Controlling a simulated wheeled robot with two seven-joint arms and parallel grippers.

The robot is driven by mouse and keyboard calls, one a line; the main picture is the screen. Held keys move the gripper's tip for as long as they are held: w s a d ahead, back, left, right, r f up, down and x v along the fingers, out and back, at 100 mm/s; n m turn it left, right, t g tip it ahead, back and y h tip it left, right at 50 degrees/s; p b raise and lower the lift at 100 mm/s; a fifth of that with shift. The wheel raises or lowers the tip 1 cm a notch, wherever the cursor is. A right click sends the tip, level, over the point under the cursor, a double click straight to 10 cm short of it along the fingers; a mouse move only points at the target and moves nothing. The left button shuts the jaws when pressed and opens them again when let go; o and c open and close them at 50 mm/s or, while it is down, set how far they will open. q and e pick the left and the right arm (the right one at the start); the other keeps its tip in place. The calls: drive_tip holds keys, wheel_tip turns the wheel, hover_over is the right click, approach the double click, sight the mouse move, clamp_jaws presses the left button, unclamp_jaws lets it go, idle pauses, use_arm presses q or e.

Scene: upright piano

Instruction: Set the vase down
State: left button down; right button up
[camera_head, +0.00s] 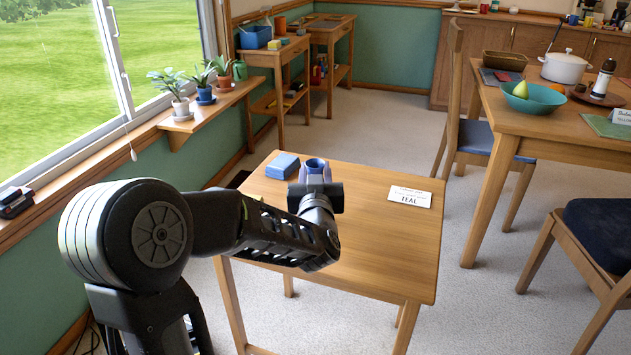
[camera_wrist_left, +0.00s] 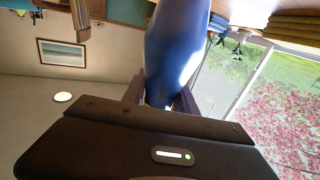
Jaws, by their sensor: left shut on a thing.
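The blue vase (camera_head: 315,168) stands out just beyond my left gripper (camera_head: 318,184), over the far part of the small wooden table (camera_head: 385,255). In the left wrist view the vase (camera_wrist_left: 176,45) is a large blue shape between the two dark fingers of my left gripper (camera_wrist_left: 160,95), which is shut on it. The gripper and arm hide the vase's lower part in the head view, so I cannot tell whether it touches the tabletop. My right gripper is not in view.
A blue block-like stack (camera_head: 282,166) lies just left of the vase. A white card reading TEAL (camera_head: 409,197) is on the right of the tabletop. Potted plants (camera_head: 178,95) stand on the sill shelf at left.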

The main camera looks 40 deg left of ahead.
use_arm(q)
wheel_tip(320, 180, down, 2)
drive_tip(key=shift+f, duration=0.1)
drive_tip(key=shift+f+b, duration=0.1)
drive_tip(key=shift+b, duration=0.2)
drive_tip(key=c, duration=0.9)
unclamp_jaws()
drive_tip(key=shift+c, duration=0.2)
